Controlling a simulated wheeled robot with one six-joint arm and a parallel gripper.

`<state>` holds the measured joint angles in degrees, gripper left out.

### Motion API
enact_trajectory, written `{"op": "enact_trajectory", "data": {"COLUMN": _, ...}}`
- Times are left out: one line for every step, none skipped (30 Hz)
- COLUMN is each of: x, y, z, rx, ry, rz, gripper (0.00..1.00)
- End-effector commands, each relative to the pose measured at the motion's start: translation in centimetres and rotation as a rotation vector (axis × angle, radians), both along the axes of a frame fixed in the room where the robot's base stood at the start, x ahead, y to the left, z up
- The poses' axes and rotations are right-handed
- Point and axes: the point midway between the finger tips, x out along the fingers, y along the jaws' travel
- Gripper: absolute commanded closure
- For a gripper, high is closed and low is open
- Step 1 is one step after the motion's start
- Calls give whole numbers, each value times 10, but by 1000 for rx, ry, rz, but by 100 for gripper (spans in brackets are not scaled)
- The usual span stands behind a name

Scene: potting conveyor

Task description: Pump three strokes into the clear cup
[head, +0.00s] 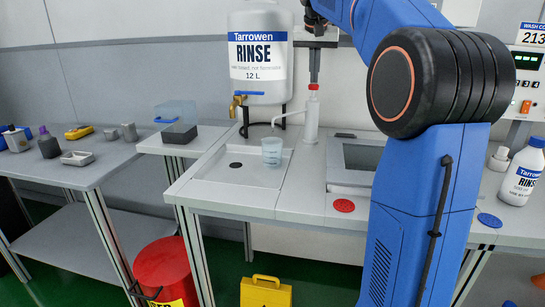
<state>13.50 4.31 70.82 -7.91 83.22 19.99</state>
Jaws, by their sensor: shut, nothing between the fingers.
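The bottle has a red top (313,88) and a thin white spout (287,116) that points left, above and toward the cup. My gripper (314,80) points straight down over the bottle, shut and empty. Its fingertips are at or just above the red top; I cannot tell whether they touch.
A recessed grey panel (362,156) and a red disc (344,205) are right of the bottle. A small Rinse bottle (522,175) stands far right. The left bench (105,172) holds small items.

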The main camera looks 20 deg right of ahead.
Motion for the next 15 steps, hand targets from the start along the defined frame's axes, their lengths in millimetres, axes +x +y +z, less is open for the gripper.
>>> {"op": "enact_trajectory", "data": {"x": 0, "y": 0, "z": -3, "rx": 1, "ry": 4, "rz": 0, "gripper": 100}}
{"op": "enact_trajectory", "data": {"x": 0, "y": 0, "z": -4, "rx": 1, "ry": 4, "rz": 0, "gripper": 100}}
{"op": "enact_trajectory", "data": {"x": 0, "y": 0, "z": -4, "rx": 1, "ry": 4, "rz": 0, "gripper": 100}}
{"op": "enact_trajectory", "data": {"x": 0, "y": 0, "z": -4, "rx": 1, "ry": 4, "rz": 0, "gripper": 100}}
{"op": "enact_trajectory", "data": {"x": 0, "y": 0, "z": -4, "rx": 1, "ry": 4, "rz": 0, "gripper": 100}}
{"op": "enact_trajectory", "data": {"x": 0, "y": 0, "z": -4, "rx": 2, "ry": 5, "rz": 1, "gripper": 100}}
{"op": "enact_trajectory", "data": {"x": 0, "y": 0, "z": -4, "rx": 2, "ry": 5, "rz": 1, "gripper": 100}}
{"op": "enact_trajectory", "data": {"x": 0, "y": 0, "z": -4, "rx": 2, "ry": 5, "rz": 1, "gripper": 100}}
{"op": "enact_trajectory", "data": {"x": 0, "y": 0, "z": -3, "rx": 2, "ry": 5, "rz": 1, "gripper": 100}}
{"op": "enact_trajectory", "data": {"x": 0, "y": 0, "z": -3, "rx": 2, "ry": 5, "rz": 1, "gripper": 100}}
{"op": "enact_trajectory", "data": {"x": 0, "y": 0, "z": -2, "rx": 2, "ry": 5, "rz": 1, "gripper": 100}}
{"op": "enact_trajectory", "data": {"x": 0, "y": 0, "z": -1, "rx": 2, "ry": 5, "rz": 1, "gripper": 100}}
{"op": "enact_trajectory", "data": {"x": 0, "y": 0, "z": 0, "rx": 2, "ry": 5, "rz": 1, "gripper": 100}}
{"op": "enact_trajectory", "data": {"x": 0, "y": 0, "z": 1, "rx": 1, "ry": 4, "rz": 1, "gripper": 100}}
{"op": "enact_trajectory", "data": {"x": 1, "y": 0, "z": 3, "rx": 1, "ry": 4, "rz": 1, "gripper": 100}}
